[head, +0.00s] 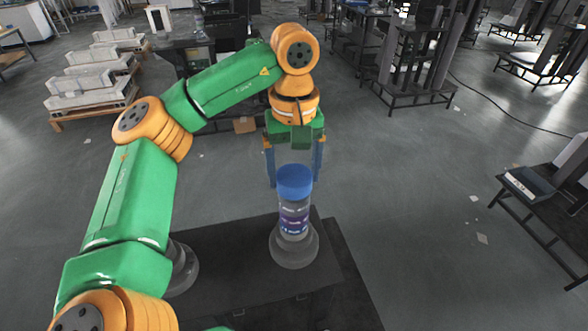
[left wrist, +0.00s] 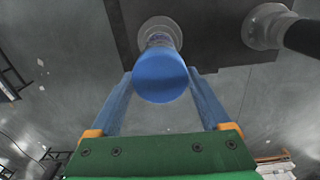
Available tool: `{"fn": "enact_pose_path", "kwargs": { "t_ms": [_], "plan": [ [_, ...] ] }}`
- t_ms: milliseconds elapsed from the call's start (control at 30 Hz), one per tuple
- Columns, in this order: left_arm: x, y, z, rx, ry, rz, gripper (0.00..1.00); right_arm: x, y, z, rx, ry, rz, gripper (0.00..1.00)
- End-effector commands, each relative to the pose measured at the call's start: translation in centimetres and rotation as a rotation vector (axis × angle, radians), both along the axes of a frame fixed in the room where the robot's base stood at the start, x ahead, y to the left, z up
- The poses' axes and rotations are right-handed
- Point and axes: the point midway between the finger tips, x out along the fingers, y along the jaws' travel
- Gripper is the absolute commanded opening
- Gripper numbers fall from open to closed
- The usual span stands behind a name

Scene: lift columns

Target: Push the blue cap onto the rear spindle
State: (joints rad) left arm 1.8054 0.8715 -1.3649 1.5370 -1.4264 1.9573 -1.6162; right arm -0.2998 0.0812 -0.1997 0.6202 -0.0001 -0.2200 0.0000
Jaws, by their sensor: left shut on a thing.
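The blue cap (head: 294,181) is at the top of a labelled, clear-looking cylinder (head: 294,214), which stands upright on a round grey base (head: 294,250). I cannot tell whether the cap is fully seated. My left gripper (head: 294,185) points down from above and is shut on the cap, one blue finger at each side. In the left wrist view the cap (left wrist: 160,76) lies between the fingertips and hides most of the cylinder. A second round base (head: 183,268) is at the left, partly hidden by my arm. My right gripper is not in view.
Both bases are on a dark platform (head: 225,246). In the left wrist view a dark post (left wrist: 303,38) rises from the second base (left wrist: 262,27). A black table (head: 548,200) stands at the right. The grey floor around the platform is mostly clear.

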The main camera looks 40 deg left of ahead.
Motion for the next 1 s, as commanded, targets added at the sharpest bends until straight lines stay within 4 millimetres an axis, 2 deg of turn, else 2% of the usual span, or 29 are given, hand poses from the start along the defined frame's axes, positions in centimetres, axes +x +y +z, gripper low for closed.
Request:
{"fn": "enact_pose_path", "kwargs": {
  "t_ms": [67, 100, 133, 167, 400, 533, 600, 700, 800, 1000],
  "plan": [
    [0.0, 0.0, 0.0, 0.000, 0.000, 0.000, 0.23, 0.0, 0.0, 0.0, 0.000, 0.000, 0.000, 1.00],
    [0.0, 0.0, 0.0, 0.000, 0.000, 0.000, 0.89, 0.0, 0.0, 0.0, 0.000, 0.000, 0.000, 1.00],
    [0.0, 0.0, 0.0, 0.000, 0.000, 0.000, 0.97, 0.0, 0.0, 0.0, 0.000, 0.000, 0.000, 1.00],
    [0.0, 0.0, 0.0, 0.000, 0.000, 0.000, 1.00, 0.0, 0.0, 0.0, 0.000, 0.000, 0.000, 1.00],
    [0.0, 0.0, 0.4, 0.001, -0.001, 0.000, 1.00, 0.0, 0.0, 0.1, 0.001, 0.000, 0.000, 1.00],
    [0.1, -0.1, 3.1, -0.001, -0.005, 0.000, 1.00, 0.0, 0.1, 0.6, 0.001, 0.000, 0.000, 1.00],
    [0.0, 0.0, 5.1, 0.001, -0.005, 0.001, 1.00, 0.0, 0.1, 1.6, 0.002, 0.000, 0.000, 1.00],
    [0.0, 0.0, 6.7, 0.000, -0.003, 0.000, 1.00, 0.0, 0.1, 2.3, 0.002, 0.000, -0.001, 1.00],
    [0.0, 0.0, 7.2, 0.001, -0.002, 0.000, 1.00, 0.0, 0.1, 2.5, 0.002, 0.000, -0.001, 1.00],
    [0.0, 0.0, 7.1, 0.000, 0.000, 0.000, 1.00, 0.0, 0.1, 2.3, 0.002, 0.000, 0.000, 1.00]
  ]
}}
